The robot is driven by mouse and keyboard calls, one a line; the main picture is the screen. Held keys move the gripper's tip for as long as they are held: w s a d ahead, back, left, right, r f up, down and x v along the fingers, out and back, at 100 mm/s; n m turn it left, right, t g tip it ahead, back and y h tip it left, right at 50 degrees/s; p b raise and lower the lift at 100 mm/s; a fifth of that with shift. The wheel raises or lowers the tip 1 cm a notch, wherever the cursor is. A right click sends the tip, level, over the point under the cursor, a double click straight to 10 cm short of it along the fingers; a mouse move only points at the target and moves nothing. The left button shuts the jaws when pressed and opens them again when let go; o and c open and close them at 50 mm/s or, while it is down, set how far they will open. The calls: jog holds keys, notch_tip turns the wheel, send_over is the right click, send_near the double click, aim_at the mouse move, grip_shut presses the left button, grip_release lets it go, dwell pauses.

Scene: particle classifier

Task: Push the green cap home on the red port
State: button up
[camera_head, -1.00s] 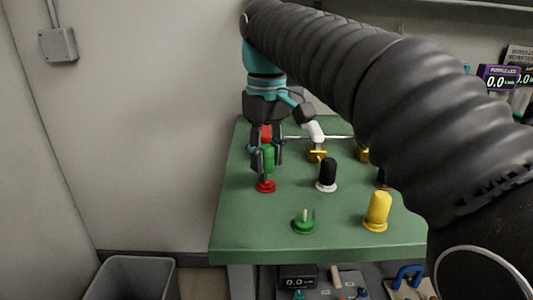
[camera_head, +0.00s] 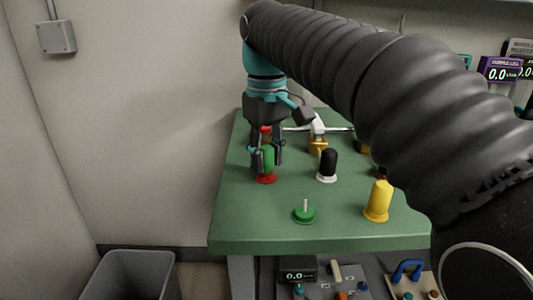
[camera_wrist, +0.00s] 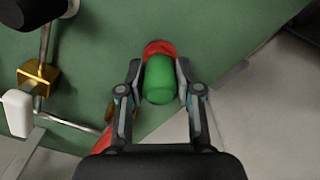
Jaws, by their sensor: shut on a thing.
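The green cap (camera_head: 267,158) is upright between the fingers of my gripper (camera_head: 266,158), which is shut on it. The red port (camera_head: 266,178) stands on the green table, directly under the cap. In the head view the cap reaches down to the red base, with no clear gap. In the wrist view, the green cap (camera_wrist: 160,80) lies between the fingertips of my gripper (camera_wrist: 159,75), and the red port (camera_wrist: 159,48) shows partly behind it. Whether the cap is fully seated cannot be told.
On the green table (camera_head: 240,225) are a bare green port with a pin (camera_head: 304,213), a black cap on a white base (camera_head: 328,166), and a yellow cap (camera_head: 379,200). A brass valve (camera_head: 317,146) stands behind. A grey bin (camera_head: 130,275) is at lower left.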

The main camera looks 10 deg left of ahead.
aim_at(266, 147)
jog(key=shift+f, duration=0.45)
jog(key=o, duration=1.1)
jog(key=shift+r, duration=3.8)
